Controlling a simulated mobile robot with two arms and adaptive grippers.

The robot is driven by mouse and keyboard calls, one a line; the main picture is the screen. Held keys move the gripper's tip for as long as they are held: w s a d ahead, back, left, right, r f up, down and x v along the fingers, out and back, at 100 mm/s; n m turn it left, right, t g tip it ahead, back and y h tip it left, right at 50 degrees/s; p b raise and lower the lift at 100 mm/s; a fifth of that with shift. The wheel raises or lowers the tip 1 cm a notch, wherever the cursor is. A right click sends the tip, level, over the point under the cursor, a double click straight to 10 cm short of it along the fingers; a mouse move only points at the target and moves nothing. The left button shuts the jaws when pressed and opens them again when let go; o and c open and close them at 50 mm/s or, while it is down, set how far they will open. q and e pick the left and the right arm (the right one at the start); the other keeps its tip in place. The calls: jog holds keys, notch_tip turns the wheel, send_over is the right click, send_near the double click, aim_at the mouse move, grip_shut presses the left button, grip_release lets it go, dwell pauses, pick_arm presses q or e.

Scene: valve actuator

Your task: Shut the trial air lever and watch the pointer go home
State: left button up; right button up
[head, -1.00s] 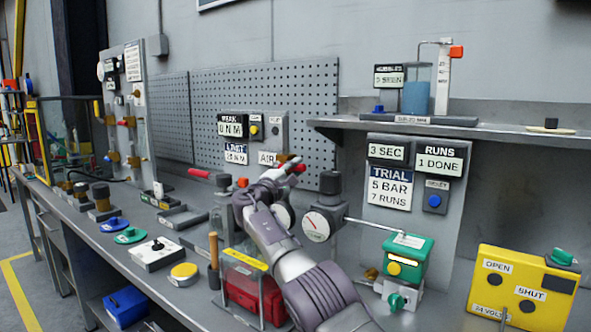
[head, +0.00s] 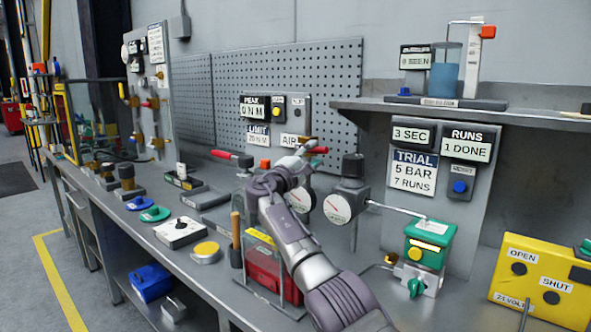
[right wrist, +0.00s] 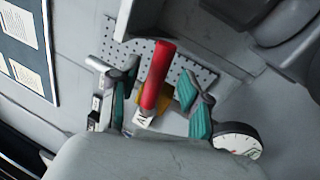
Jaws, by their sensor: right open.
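The red air lever (head: 318,150) sticks out beside the AIR label (head: 291,140); in the right wrist view its red handle (right wrist: 158,75) shows large. My right gripper (head: 300,150) is at the lever. In the wrist view its teal fingers (right wrist: 157,96) are open, one on each side of the handle. I cannot tell whether either finger touches it. A round white gauge (head: 338,208) with a red pointer stands right of my forearm; a second dial (head: 300,200) is partly hidden behind my arm. My left gripper is out of view.
A green actuator box (head: 430,243) and a yellow OPEN/SHUT box (head: 543,283) stand to the right. A TRIAL panel (head: 414,173) reads 5 BAR, 7 RUNS, with 1 DONE above. A shelf (head: 480,112) juts out at upper right. A red toolbox (head: 268,270) sits below my forearm.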

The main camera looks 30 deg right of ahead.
jog(key=v, duration=0.8)
jog(key=shift+s+a, duration=0.2)
jog(key=shift+a, duration=0.15)
jog(key=shift+f, duration=0.1)
